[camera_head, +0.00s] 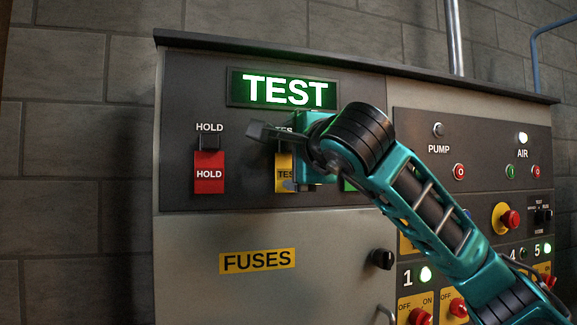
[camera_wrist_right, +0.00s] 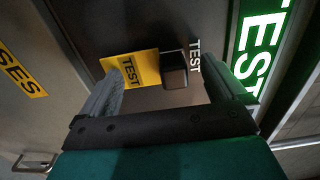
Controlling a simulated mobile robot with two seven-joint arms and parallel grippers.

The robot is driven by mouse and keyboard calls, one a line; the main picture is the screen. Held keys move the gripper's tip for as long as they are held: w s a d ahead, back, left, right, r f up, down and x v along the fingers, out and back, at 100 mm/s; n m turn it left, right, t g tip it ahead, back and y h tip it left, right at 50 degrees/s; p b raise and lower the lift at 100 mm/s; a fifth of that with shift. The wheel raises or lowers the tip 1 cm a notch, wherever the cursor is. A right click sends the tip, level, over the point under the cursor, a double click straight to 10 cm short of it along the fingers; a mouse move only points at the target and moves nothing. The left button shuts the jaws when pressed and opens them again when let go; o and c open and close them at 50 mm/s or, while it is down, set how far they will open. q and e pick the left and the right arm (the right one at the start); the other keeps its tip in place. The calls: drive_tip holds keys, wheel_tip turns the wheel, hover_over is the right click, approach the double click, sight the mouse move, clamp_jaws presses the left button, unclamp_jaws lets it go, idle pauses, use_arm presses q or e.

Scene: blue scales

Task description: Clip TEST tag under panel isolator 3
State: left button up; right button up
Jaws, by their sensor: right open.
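The yellow TEST tag (camera_head: 283,178) hangs on the dark upper panel under its TEST label, partly hidden by my right gripper. In the right wrist view the yellow tag (camera_wrist_right: 133,69) hangs from a black holder (camera_wrist_right: 175,70). My right gripper (camera_head: 274,157) is open in front of the tag. Its fingers (camera_wrist_right: 168,88) stand apart in the wrist view, with the tag and holder showing between them; whether they touch is unclear. Isolator 1 (camera_head: 420,316) shows at the lower right. Isolator 3 is hidden behind my right arm. My left gripper is out of view.
A red HOLD tag (camera_head: 209,173) hangs to the left. A green tag (camera_head: 350,183) is mostly hidden behind my arm. A lit TEST sign (camera_head: 285,91) is above. A black knob (camera_head: 382,259) and an emergency button (camera_head: 509,219) stick out from the cabinet.

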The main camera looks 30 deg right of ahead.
drive_tip(key=shift+w+f, duration=0.1)
drive_tip(key=shift+c, duration=0.3)
drive_tip(key=c, duration=0.9)
drive_tip(key=shift+f, duration=0.1)
drive_tip(key=c, duration=0.6)
clamp_jaws()
drive_tip(key=shift+s, duration=0.25)
drive_tip(key=shift+b+v, duration=0.6)
drive_tip(key=shift+v, duration=2.15)
